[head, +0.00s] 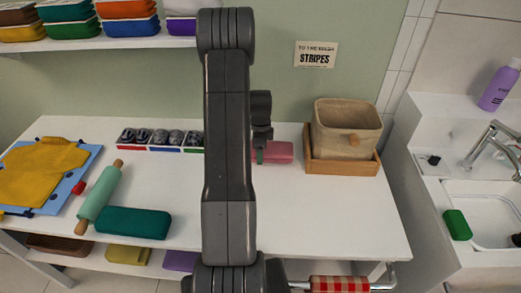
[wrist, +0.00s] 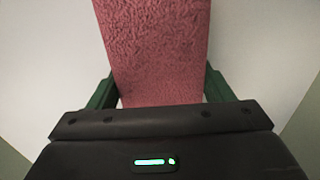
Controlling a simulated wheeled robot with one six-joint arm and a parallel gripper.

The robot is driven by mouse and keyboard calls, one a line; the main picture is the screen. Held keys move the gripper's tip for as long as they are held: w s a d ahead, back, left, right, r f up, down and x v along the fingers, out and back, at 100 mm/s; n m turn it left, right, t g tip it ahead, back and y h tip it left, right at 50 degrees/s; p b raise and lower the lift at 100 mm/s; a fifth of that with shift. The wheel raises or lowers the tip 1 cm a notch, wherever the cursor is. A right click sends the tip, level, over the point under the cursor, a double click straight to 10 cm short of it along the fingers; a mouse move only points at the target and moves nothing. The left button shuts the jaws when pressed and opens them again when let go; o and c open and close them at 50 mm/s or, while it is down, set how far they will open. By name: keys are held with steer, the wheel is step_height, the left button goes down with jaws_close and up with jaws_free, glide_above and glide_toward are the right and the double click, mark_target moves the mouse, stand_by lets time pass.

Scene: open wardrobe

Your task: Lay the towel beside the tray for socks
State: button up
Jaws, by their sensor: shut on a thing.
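A pink folded towel (head: 279,152) is at the back of the white table, just right of my arm in the head view. In the wrist view the towel (wrist: 158,50) fills the space between the green fingers of my gripper (wrist: 160,90). My gripper (head: 262,152) is shut on it; the arm partly hides the grip. I cannot tell whether the towel touches the tabletop. The sock tray (head: 167,149), with dark rolled socks in compartments with red, blue and green fronts, is left of my arm. My arm may hide its right end.
A teal folded cloth (head: 133,223), a green rolling pin (head: 99,199) and a yellow shirt (head: 42,172) on a blue board lie at left. The front right tabletop (head: 330,220) is clear.

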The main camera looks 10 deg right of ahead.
steer(key=shift+f, duration=0.3)
steer(key=o, duration=0.8)
steer(key=shift+c, duration=0.3)
steer(key=shift+r+p, duration=2.2)
steer(key=shift+r, duration=2.35)
steer(key=shift+f, duration=0.2)
